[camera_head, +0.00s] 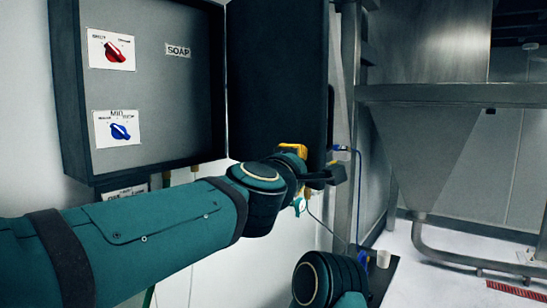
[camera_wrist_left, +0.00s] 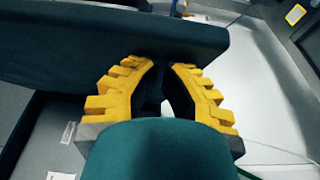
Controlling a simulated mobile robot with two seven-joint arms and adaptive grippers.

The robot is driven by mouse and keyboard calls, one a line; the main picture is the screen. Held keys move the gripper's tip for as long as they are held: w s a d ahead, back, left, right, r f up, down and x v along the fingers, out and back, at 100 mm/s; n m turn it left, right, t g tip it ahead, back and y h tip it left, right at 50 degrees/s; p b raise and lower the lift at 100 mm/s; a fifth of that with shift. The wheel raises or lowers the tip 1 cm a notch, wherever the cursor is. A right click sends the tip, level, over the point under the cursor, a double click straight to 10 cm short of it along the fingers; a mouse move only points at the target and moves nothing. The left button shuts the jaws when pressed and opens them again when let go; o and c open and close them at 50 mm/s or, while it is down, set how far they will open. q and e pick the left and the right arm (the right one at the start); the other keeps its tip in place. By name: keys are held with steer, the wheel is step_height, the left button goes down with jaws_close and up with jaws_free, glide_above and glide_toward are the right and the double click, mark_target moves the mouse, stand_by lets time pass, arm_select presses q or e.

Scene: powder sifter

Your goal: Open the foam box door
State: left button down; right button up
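The foam box (camera_head: 155,85) is a grey wall cabinet with a dark frame, in the upper left of the head view. Its dark door (camera_head: 275,80) stands swung open to the right, and the inside panel shows. In the left wrist view the door (camera_wrist_left: 60,45) is a dark slab across the top. My left gripper (camera_head: 315,163) is at the door's lower outer part. In the left wrist view the yellow fingers of my left gripper (camera_wrist_left: 162,65) are apart with a gap, their tips against or close to the door; contact is unclear. My right gripper is out of view.
A metal hopper (camera_head: 430,140) on a steel frame stands at right. Pale floor (camera_head: 440,275) shows below it. My right arm shows at the bottom.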

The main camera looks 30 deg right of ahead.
arm_select(q)
steer(key=d+p, duration=0.1)
steer(key=d, duration=0.1)
steer(key=d+p, duration=0.1)
steer(key=d, duration=0.1)
steer(key=d+p, duration=0.1)
steer(key=d, duration=0.2)
steer(key=shift+w, duration=0.4)
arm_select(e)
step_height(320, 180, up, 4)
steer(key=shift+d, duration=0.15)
arm_select(q)
steer(key=shift+a, duration=0.1)
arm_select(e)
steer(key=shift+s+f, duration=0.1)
